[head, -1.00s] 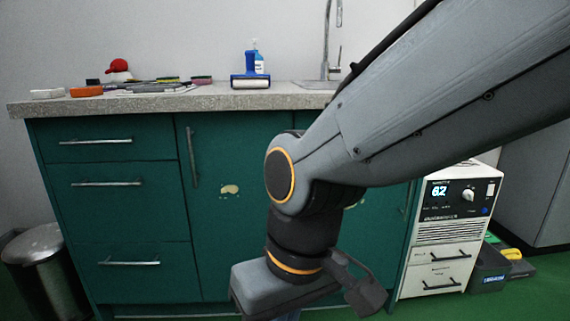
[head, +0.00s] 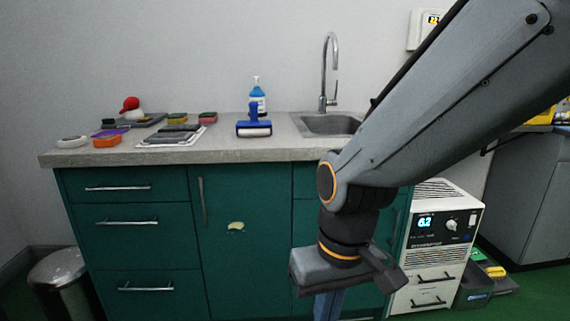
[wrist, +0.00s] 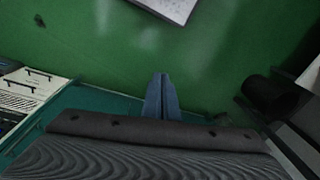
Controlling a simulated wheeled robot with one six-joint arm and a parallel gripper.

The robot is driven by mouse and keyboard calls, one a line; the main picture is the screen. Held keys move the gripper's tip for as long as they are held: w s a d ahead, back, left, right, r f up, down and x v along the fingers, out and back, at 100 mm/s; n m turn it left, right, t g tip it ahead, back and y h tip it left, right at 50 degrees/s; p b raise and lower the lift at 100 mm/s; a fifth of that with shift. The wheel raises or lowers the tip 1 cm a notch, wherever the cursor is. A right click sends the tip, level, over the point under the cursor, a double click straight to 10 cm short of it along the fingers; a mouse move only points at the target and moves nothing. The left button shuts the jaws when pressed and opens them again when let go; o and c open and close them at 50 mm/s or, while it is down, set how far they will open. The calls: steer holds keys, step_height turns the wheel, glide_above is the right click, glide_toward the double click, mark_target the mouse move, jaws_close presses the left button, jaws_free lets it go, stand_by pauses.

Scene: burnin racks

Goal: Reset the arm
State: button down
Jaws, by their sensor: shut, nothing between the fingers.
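My arm reaches in from the upper right of the head view and bends down in front of the green cabinet (head: 240,262). My gripper (head: 328,306) hangs below the wrist, pointing down, with its tips near or past the bottom edge of the picture. In the wrist view my gripper (wrist: 161,95) shows as two blue-grey fingers pressed together over the green floor (wrist: 110,50). Nothing is between them, and they appear apart from the cabinet front.
A white unit (head: 440,245) stands at the right. A steel bin (head: 62,275) stands at the left. The floor below the gripper looks clear.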

steer(key=s+d+r+m+h+p, duration=0.1)
steer(key=s+d+r+m+p, duration=0.1)
steer(key=d+r+p, duration=1.1)
step_height(320, 180, up, 3)
steer(key=m+p, duration=0.1)
steer(key=p, duration=0.6)
steer(key=shift+s+m, duration=0.15)
steer(key=shift+m, duration=0.15)
steer(key=shift+d, duration=0.1)
